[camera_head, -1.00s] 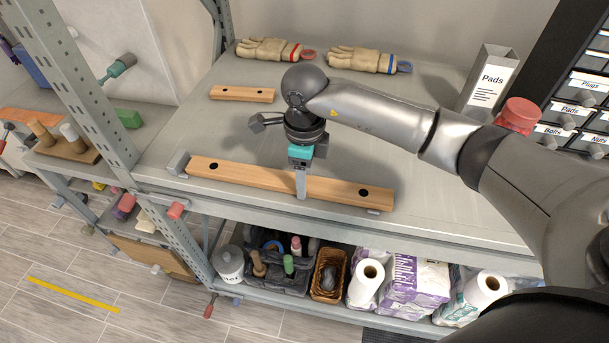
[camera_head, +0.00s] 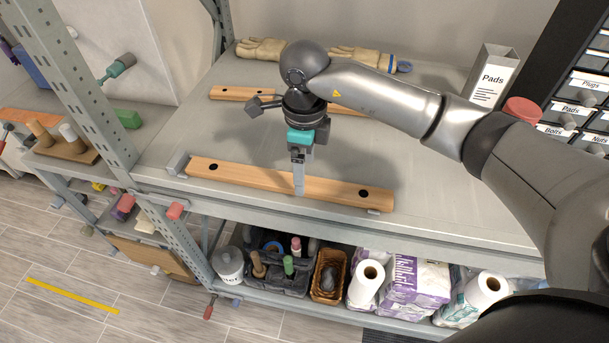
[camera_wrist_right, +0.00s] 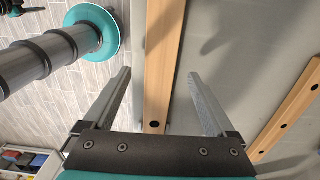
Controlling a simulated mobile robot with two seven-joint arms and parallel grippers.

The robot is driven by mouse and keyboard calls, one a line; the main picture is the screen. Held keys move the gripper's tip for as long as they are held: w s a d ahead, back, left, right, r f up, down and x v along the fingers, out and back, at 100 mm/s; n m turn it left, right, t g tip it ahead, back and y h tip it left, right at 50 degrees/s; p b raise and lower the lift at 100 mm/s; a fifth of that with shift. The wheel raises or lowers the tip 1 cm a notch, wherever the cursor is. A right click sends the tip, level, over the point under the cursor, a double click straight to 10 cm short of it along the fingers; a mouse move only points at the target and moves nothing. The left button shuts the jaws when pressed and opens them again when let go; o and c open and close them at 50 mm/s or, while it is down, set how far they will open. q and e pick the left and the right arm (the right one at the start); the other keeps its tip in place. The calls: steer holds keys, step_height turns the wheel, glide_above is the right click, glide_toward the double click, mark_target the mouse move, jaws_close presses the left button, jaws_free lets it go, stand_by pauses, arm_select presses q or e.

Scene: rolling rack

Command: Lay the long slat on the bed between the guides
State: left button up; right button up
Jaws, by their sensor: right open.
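The long wooden slat (camera_head: 235,177), with a dark hole near each end, lies flat along the front of the grey bed (camera_head: 430,190). A grey metal guide (camera_head: 178,163) stands at its left end. A small metal piece (camera_head: 374,211) shows at its front edge near the right end. My right gripper (camera_head: 299,185) points down over the slat's middle, open. In the right wrist view, its two fingers (camera_wrist_right: 160,75) are apart, with the slat (camera_wrist_right: 163,60) seen between them. I cannot tell whether they touch it. My left gripper is not in view.
Another wooden piece (camera_head: 238,93) lies farther back, partly hidden by my right wrist. Gloves (camera_head: 262,48) lie at the back edge, and a Pads box (camera_head: 492,78) stands at the right. A rack upright (camera_head: 85,95) rises at the left. The bed right of the slat is clear.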

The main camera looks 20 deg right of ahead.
step_height(320, 180, up, 12)
stand_by(0.3)
steer(key=shift+f, duration=0.15)
